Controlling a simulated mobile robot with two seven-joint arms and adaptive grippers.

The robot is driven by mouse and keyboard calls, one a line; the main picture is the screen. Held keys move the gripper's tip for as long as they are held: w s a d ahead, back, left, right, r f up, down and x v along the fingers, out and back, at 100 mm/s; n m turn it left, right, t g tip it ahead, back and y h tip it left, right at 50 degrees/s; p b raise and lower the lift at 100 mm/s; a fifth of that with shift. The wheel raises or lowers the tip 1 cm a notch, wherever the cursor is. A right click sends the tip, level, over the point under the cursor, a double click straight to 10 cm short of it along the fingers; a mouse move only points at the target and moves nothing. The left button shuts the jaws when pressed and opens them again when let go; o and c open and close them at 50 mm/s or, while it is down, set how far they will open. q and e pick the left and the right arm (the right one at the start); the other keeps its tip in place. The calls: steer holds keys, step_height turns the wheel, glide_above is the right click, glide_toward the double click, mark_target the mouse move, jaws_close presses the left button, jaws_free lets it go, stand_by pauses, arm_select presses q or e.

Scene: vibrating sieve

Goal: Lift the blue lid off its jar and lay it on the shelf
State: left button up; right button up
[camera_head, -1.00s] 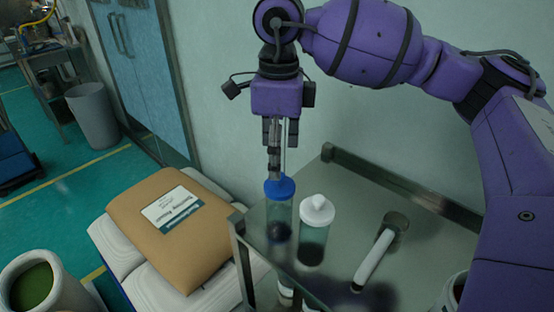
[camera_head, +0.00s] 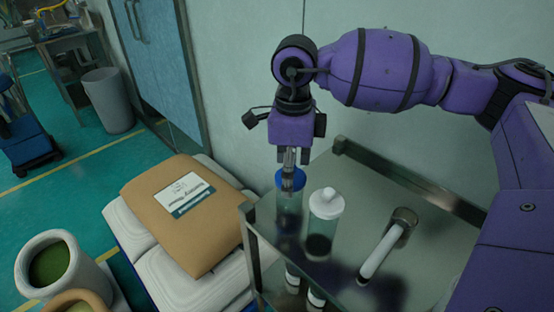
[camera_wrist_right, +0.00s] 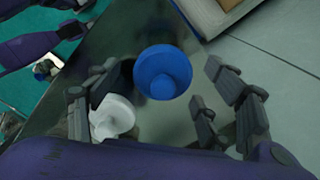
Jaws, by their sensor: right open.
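The blue lid (camera_head: 290,179) sits on a clear jar (camera_head: 289,212) that stands upright at the left end of the metal shelf (camera_head: 350,175). In the right wrist view the round blue lid (camera_wrist_right: 162,73) with its knob lies ahead between the spread fingers. My right gripper (camera_head: 291,172) points down over the lid with its fingertips close to it. It is open; I cannot tell whether a finger touches the lid. The fingers hide part of the lid in the head view.
A white-lidded jar (camera_head: 326,215) stands just right of the blue-lidded one; its white lid also shows in the right wrist view (camera_wrist_right: 112,117). A white-handled hammer-like tool (camera_head: 382,252) lies further right. Bare shelf lies between and behind them. A brown sack (camera_head: 185,240) rests left of the shelf.

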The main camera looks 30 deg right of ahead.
steer(key=shift+c, duration=0.2)
steer(key=c, duration=0.8)
